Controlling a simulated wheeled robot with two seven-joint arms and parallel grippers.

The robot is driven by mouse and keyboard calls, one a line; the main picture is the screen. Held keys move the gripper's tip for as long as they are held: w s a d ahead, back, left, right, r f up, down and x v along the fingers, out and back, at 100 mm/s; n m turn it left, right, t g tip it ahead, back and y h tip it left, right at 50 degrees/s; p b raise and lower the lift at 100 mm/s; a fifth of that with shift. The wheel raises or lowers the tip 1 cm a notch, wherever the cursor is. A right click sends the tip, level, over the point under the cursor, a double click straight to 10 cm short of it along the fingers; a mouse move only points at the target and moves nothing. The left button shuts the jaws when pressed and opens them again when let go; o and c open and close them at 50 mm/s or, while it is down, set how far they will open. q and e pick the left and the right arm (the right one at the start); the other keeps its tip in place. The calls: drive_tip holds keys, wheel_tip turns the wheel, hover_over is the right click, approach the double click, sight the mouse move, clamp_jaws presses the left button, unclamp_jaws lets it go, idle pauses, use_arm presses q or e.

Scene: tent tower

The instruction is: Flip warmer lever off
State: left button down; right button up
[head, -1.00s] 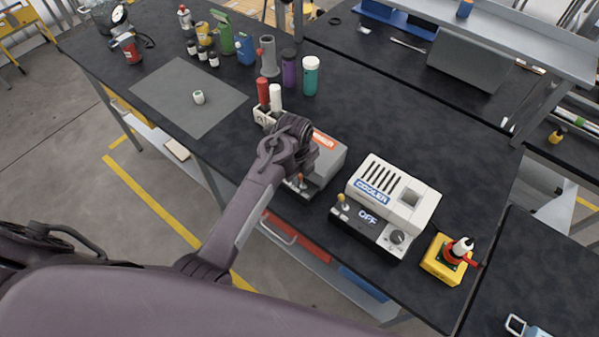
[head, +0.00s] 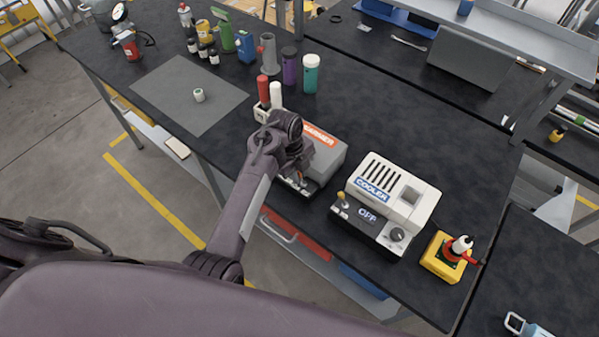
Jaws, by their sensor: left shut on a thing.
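The warmer (head: 325,150) is a grey box with an orange label, on the black bench left of the cooler. My left arm covers its left part and much of its front panel. The small orange-tipped warmer lever (head: 301,181) shows only partly at that panel, beside my gripper. My left gripper (head: 299,176) points down at the panel, shut on the lever as far as I can see. The fingertips are mostly hidden by the wrist. My right gripper is not in view.
The white cooler (head: 400,192), its display reading OFF, stands close on the right. Red and white bottles (head: 275,97) stand behind my wrist. Purple and teal bottles (head: 310,74) stand further back.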

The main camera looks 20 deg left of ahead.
use_arm(q)
drive_tip(key=shift+a+h, duration=0.1)
drive_tip(key=shift+h, duration=0.2)
drive_tip(key=c, duration=1.7)
unclamp_jaws()
